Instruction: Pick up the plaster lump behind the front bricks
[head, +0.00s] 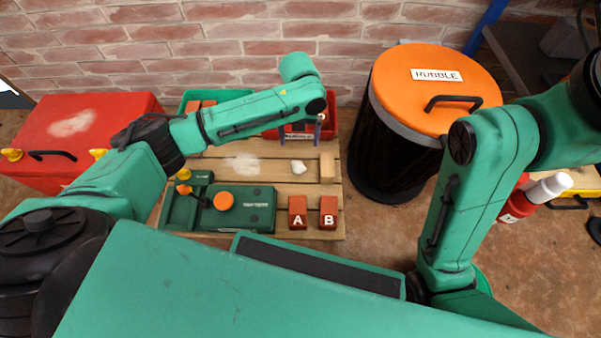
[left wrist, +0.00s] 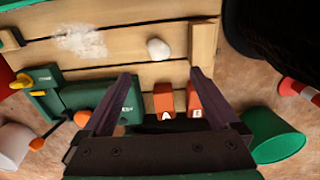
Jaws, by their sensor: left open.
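The plaster lump (head: 299,167) is a small whitish piece lying on the slatted wooden pallet, behind brick A (head: 298,220) and brick B (head: 328,220). In the left wrist view the lump (left wrist: 158,49) lies beyond the fingertips, between them in the picture. There brick A (left wrist: 164,102) and brick B (left wrist: 193,103) show near the right finger. My left gripper (left wrist: 162,78) is open and empty, apart from the lump. In the head view its arm reaches in over the pallet's back. My right arm is at the right; its gripper is not visible.
A green tool case (head: 250,212) with an orange disc lies at left. White powder (head: 243,163) marks the slats. The orange-lidded rubble bin (head: 440,85) stands right; a red box (head: 80,140) stands left. The brick wall is behind.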

